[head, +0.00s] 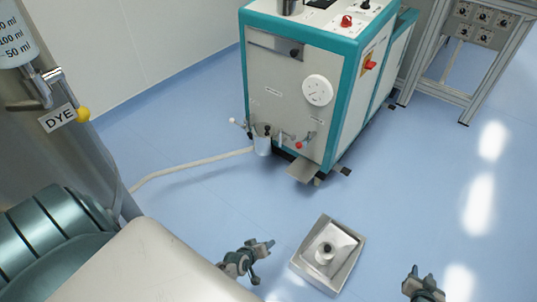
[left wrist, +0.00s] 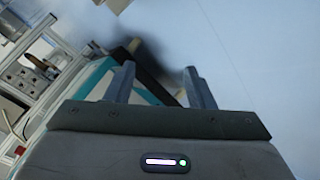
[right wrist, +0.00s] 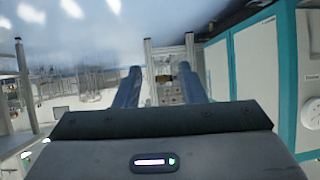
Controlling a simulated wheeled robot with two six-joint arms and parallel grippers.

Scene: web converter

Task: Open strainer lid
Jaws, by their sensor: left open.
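A small silver canister (head: 263,145) with a dark knob on top is at the lower left front of the teal-and-white machine (head: 290,100); it looks like the strainer, and its lid looks closed, though it is small here. My left gripper (head: 268,245) is open and empty, well in front of the canister and apart from it. Its spread fingers show in the left wrist view (left wrist: 160,85). My right gripper (head: 425,272) is at the lower right, farther from the canister. Its fingers are wide apart and empty in the right wrist view (right wrist: 162,75). Neither wrist view clearly shows the canister.
A pale hose (head: 190,165) runs from the machine's lower left across the blue floor. A steel vessel labelled DYE (head: 55,120) and a teal ribbed motor (head: 50,235) fill the left side. A metal frame with knobs (head: 480,30) stands at upper right.

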